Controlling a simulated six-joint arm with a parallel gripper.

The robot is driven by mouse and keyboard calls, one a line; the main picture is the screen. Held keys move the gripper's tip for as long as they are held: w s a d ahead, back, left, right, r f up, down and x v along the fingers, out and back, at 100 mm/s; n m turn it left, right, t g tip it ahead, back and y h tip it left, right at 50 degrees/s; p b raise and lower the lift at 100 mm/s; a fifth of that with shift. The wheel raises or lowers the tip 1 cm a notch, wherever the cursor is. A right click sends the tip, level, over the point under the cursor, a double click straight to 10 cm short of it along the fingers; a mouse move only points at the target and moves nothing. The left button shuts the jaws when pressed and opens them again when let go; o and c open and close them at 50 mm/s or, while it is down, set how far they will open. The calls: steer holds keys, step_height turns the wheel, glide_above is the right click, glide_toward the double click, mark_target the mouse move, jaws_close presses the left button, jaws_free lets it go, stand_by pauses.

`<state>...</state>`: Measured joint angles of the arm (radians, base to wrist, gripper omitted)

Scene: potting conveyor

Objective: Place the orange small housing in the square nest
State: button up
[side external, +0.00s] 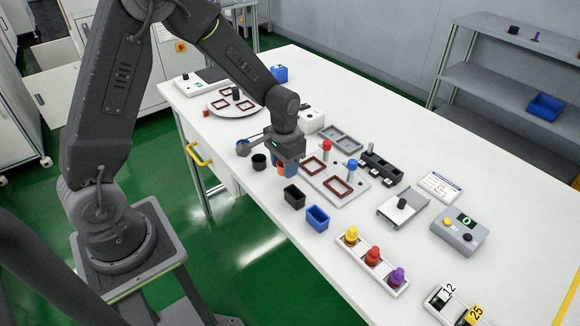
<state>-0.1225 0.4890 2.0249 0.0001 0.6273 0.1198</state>
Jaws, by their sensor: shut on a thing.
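My gripper (285,172) points down over the white table, left of a pale fixture plate. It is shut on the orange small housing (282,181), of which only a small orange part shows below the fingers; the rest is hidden. Whether the housing touches the table I cannot tell. The plate holds two brown, square-looking frames, one nearer the gripper (313,166) and one further right (338,187). Which of them is the square nest I cannot tell. A red-topped peg (326,147) and a blue-topped peg (352,166) stand by these frames.
A black cup (259,161), a black open box (294,196) and a blue open box (317,218) stand close to the gripper. A round turntable (232,112) with brown frames is behind. A rack of coloured bottles (373,257) stands at the front right.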

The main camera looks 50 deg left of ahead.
step_height(320, 180, up, 6)
glide_above(312, 167)
steer(key=shift+w+f, duration=0.1)
steer(key=shift+f, duration=3.25)
steer(key=shift+f, duration=0.4)
steer(key=shift+f, duration=0.3)
